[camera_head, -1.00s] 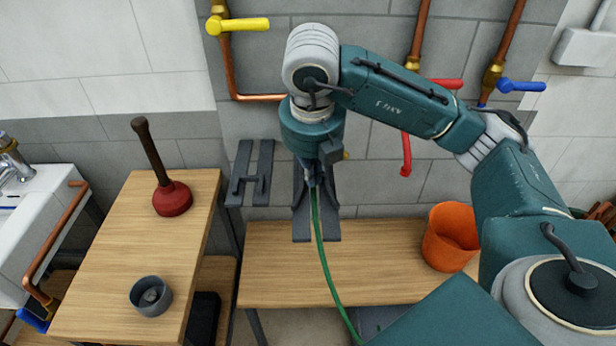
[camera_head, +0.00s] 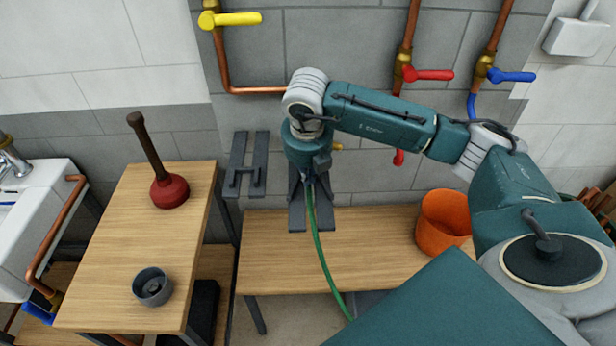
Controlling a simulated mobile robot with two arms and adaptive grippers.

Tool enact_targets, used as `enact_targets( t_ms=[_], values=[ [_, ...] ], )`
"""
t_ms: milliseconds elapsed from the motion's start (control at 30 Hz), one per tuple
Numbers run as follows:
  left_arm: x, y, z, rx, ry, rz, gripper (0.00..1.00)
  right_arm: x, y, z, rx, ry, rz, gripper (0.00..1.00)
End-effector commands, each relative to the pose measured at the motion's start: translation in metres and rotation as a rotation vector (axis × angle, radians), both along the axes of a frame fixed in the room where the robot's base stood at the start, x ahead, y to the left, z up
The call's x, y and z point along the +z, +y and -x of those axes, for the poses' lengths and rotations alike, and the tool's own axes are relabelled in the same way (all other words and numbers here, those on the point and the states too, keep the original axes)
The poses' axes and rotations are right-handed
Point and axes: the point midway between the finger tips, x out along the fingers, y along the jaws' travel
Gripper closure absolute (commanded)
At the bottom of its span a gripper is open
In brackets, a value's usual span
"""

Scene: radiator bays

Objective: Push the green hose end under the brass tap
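My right gripper (camera_head: 309,180) points down in front of the grey tiled wall, over the back of the low wooden bench. The green hose (camera_head: 321,251) rises in a curve from below the bench's front edge to the gripper's tip, where it hangs held up. Its end is hidden in or behind the fingers, which are small and dark. A small brass piece (camera_head: 338,147) shows just right of my wrist; it may be part of the brass tap, the rest being hidden behind my arm. My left gripper is out of view.
Dark brackets (camera_head: 245,168) stand at the wall left of and behind the gripper. An orange bucket (camera_head: 440,225) stands on the bench (camera_head: 275,265). A plunger (camera_head: 168,190) and grey cup (camera_head: 152,288) are on the left table. Yellow (camera_head: 232,18), red (camera_head: 428,74) and blue (camera_head: 510,75) valves are above.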

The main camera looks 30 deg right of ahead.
Motion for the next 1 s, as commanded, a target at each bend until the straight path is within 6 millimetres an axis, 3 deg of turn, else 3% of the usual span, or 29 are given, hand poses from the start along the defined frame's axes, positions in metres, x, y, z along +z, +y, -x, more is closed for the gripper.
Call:
enact_targets(
  t_ms=[267,500,1000],
  values=[
    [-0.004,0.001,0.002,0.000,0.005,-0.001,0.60,-0.001,-0.001,-0.003,-0.001,-0.001,0.000,1.00],
    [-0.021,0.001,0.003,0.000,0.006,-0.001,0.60,-0.002,-0.016,-0.023,-0.001,-0.002,0.000,1.00],
    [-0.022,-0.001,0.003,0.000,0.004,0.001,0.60,-0.001,-0.021,-0.023,0.000,0.000,0.000,1.00]
  ],
)
